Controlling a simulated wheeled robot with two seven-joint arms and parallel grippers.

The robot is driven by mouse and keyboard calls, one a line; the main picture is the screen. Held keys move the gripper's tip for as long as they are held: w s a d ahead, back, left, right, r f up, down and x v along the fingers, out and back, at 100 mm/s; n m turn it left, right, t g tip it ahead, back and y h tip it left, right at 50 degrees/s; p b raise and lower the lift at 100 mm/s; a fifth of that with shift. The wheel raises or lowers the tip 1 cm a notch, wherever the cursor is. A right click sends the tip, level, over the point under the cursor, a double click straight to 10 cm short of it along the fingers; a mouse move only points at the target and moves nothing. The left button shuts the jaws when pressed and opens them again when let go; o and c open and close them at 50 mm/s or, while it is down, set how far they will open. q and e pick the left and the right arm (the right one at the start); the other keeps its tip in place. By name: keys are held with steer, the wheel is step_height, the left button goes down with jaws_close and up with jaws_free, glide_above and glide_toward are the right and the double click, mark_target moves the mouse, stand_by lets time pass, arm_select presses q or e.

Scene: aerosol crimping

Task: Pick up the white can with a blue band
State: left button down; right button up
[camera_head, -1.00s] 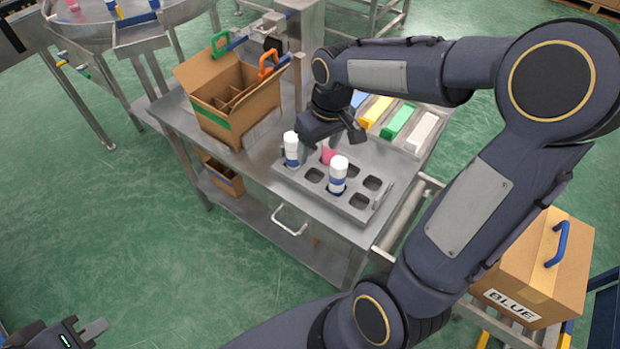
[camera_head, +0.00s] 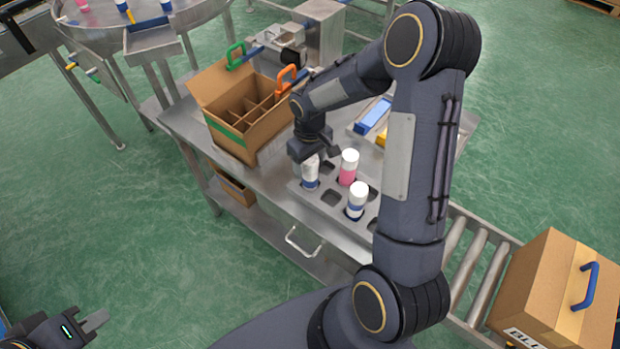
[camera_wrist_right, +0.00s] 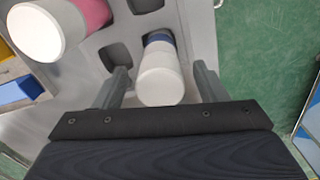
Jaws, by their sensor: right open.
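A white can with a blue band (camera_head: 311,172) stands upright in the back-left hole of the grey tray (camera_head: 333,199). My right gripper (camera_head: 316,156) is just above it and hides part of its top. In the right wrist view the can (camera_wrist_right: 160,78) lies between the two fingers of the open right gripper (camera_wrist_right: 161,88), with gaps visible at both sides. A second white can with a blue band (camera_head: 357,201) stands nearer the front of the tray. My left gripper (camera_head: 97,321) is at the bottom left, far from the cans; its jaws are unclear.
A white-capped pink can (camera_head: 348,168) stands in the tray beside the gripper; it also shows in the wrist view (camera_wrist_right: 92,12). An open divided carton (camera_head: 228,135) stands left on the steel table (camera_head: 265,190). A closed box (camera_head: 545,285) sits on rollers at right.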

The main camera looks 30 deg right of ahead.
jaws_close()
stand_by(0.5)
